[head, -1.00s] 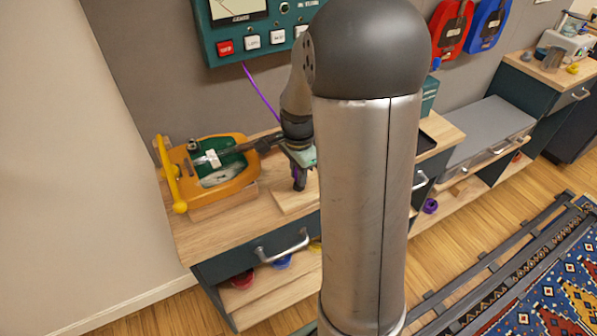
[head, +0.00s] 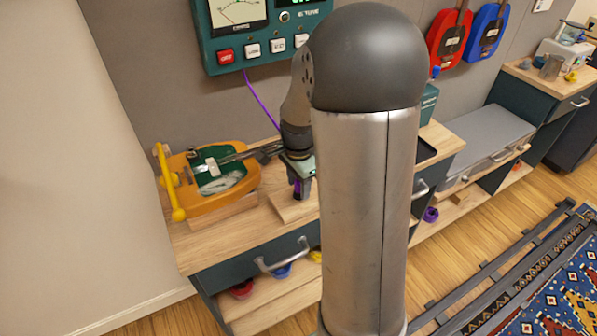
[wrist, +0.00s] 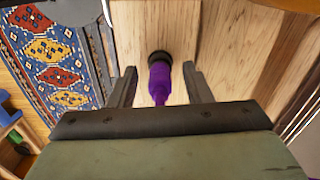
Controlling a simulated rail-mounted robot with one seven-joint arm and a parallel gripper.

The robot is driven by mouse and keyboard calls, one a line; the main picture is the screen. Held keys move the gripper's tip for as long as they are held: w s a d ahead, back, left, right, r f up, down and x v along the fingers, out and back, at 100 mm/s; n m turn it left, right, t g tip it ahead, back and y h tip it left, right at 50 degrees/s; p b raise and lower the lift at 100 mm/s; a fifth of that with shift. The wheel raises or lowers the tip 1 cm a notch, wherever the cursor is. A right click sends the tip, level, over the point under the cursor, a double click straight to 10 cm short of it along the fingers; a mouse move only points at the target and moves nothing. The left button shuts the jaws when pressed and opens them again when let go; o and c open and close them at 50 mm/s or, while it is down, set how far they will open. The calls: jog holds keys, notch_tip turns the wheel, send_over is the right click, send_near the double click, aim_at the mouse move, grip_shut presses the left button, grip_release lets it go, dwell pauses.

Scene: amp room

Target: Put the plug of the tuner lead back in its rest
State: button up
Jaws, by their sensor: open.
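The purple plug (wrist: 160,80) stands between the two open fingers of my gripper (wrist: 160,72) in the wrist view. Its far end meets a dark ring (wrist: 159,56), which appears to be its rest, on a pale wooden block (wrist: 180,22). How deep it sits in the ring cannot be told. Gaps show between the plug and both fingers. In the head view my gripper (head: 299,186) points down over the wooden block (head: 288,208), with a little purple at its fingers. The purple lead (head: 262,100) hangs from the green wall unit (head: 272,66) and passes behind my arm.
An orange and green device (head: 211,183) with a yellow handle (head: 170,187) lies left of the block on the wooden bench (head: 195,250). A drawer handle (head: 283,258) juts from the bench front. A grey case (head: 478,138) lies farther right.

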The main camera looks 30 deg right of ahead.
notch_tip(320, 180, up, 17)
jog(key=shift+r, duration=0.15)
dwell(0.7)
jog(key=s+a+f+n, duration=0.4)
jog(key=s+a+n, duration=0.2)
jog(key=s+n, duration=0.2)
jog(key=s+a+f+n, duration=0.5)
jog(key=s+a+n, duration=0.2)
jog(key=s+n, duration=0.2)
jog(key=shift+s+a+f+p, duration=0.3)
jog(key=shift+s+p, duration=0.1)
